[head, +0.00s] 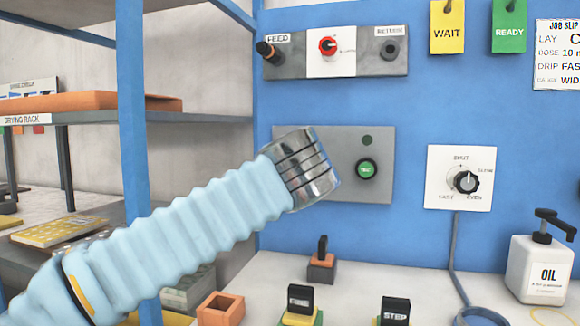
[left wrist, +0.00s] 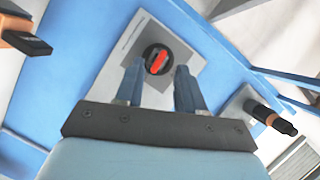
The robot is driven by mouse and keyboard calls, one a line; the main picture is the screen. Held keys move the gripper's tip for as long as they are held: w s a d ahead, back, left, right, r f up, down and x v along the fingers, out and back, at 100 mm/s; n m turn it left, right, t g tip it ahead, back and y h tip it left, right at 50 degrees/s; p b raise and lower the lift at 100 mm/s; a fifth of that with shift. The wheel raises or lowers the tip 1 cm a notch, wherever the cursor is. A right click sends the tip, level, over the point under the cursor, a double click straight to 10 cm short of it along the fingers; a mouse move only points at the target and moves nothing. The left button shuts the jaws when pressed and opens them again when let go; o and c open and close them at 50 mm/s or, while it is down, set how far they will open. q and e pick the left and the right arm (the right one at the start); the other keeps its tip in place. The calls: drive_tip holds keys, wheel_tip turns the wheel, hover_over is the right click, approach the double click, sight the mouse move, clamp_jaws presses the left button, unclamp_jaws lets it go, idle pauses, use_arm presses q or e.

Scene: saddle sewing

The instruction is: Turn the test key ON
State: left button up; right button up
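The test key appears to be the red bar on a round black base (left wrist: 157,59) in the left wrist view, on a light grey plate. My left gripper (left wrist: 159,72) is open, with its two dark blue fingers apart and pointing at the key. The key lies between the fingertips in that view; I cannot tell whether they touch it. In the head view my left arm covers the left part of the grey panel (head: 382,140), hiding the key and the fingers. A green button (head: 366,170) and a dark lamp (head: 367,140) show on that panel. My right gripper is not in view.
Above is a panel with a red knob (head: 328,46) and a feed plug (head: 268,51). A dial (head: 464,181) is to the right. An orange-based black lever (head: 321,263) and an oil bottle (head: 540,270) stand on the bench. A blue shelf post (head: 133,120) is at left.

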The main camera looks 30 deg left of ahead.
use_arm(q)
drive_tip(key=shift+s+a+r+n+h, duration=0.1)
drive_tip(key=shift+a+r+n+h, duration=0.15)
drive_tip(key=shift+n+h, duration=1.05)
drive_tip(key=shift+s+a+r+n+h, duration=0.2)
drive_tip(key=shift+n+h, duration=0.5)
drive_tip(key=shift+n, duration=1.05)
drive_tip(key=shift+w+a+r+n+h, duration=0.1)
drive_tip(key=shift+a+r+n+h, duration=0.2)
drive_tip(key=shift+n+h, duration=1)
drive_tip(key=shift+n+y, duration=0.25)
drive_tip(key=shift+y, duration=0.05)
